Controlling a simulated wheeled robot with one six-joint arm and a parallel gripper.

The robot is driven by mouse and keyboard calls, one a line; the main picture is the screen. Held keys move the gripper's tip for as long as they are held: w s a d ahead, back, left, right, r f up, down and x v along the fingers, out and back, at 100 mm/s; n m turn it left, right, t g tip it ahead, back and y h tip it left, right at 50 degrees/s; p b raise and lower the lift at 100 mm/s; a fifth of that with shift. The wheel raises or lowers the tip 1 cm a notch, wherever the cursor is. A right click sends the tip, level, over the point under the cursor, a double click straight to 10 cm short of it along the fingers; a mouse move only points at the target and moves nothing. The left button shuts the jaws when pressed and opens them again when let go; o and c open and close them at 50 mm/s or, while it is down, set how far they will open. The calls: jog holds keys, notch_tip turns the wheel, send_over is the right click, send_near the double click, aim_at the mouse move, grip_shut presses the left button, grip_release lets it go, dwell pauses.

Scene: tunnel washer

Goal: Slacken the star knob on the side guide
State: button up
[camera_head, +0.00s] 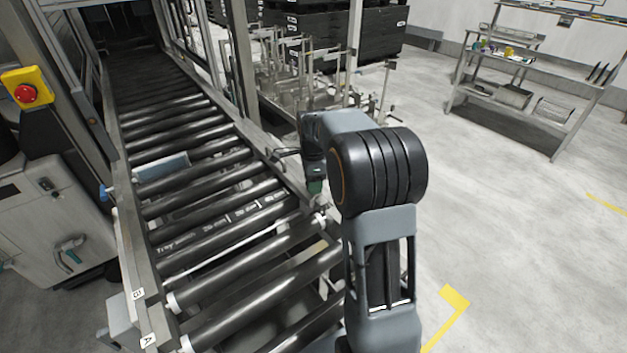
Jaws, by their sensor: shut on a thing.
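The side guide is hard to tell from the right frame rail (262,140) of the roller conveyor. My gripper (319,203) is at this rail, on the right side of the rollers, pointing down. It is small in the view and partly covered by my own arm. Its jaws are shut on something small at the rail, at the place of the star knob. The knob's shape and its lobes are hidden, so I cannot tell how it is turned.
Black rollers (215,215) run from the front into a dark tunnel at the back left. A blue knob (104,193) sits on the left rail. A red emergency button (25,94) is at far left.

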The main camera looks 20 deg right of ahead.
jog(key=n, duration=0.4)
jog(key=shift+p, duration=0.3)
jog(key=n, duration=0.4)
jog(key=shift+n, duration=0.3)
jog(key=n, duration=0.4)
jog(key=shift+p, duration=0.4)
jog(key=shift+n, duration=2.5)
jog(key=shift+r, duration=0.1)
jog(key=o, duration=0.9)
